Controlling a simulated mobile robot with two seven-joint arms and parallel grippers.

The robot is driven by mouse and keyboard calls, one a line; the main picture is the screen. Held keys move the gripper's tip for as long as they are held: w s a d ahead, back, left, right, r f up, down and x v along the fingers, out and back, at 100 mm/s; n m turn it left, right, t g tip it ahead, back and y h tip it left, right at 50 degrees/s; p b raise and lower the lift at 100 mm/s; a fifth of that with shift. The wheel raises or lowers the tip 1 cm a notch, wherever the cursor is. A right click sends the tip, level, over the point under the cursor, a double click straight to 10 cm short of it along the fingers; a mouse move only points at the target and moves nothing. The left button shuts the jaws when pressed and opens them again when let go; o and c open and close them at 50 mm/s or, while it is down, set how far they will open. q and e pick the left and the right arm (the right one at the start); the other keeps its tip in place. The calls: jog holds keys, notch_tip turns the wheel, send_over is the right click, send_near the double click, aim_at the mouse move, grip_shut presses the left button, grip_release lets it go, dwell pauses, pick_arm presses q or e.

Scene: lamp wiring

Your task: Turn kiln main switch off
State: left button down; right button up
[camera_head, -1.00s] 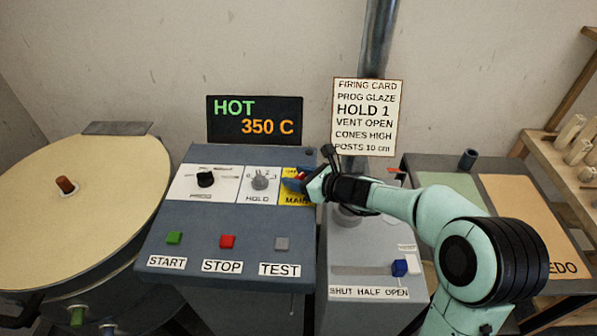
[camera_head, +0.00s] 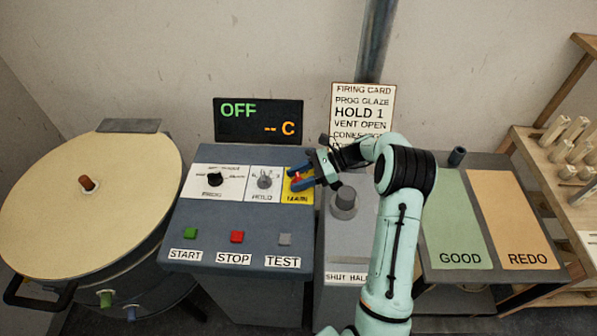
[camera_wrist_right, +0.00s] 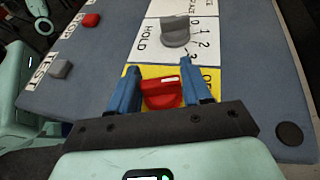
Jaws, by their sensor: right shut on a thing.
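The red main switch knob (camera_wrist_right: 162,94) sits on a yellow plate (camera_wrist_right: 128,72) in the right wrist view. In the head view the yellow plate (camera_head: 307,197) is at the right end of the kiln panel's upper row, partly hidden by my gripper. My right gripper (camera_head: 298,191) is at the knob, its blue fingers (camera_wrist_right: 162,85) on either side of it, shut on it. The kiln display (camera_head: 258,121) reads OFF and -- C. My left gripper is not in view.
The grey HOLD knob (camera_head: 265,182) and black PROG knob (camera_head: 215,179) are left of the switch. START (camera_head: 190,233), STOP (camera_head: 237,237) and TEST (camera_head: 285,239) buttons are below. The round kiln (camera_head: 60,215) stands left. GOOD (camera_head: 455,220) and REDO (camera_head: 510,220) areas lie right.

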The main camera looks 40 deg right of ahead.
jog(key=shift+w+n+g+y, duration=0.15)
jog(key=shift+n+g+y, duration=0.25)
jog(key=shift+n+g, duration=0.65)
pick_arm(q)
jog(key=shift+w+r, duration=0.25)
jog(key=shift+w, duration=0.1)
pick_arm(e)
jog(key=shift+n+g, duration=1.85)
jog(key=shift+g, duration=0.5)
jog(key=shift+a+r, duration=0.1)
jog(key=o, duration=1)
jog(key=shift+c, duration=0.2)
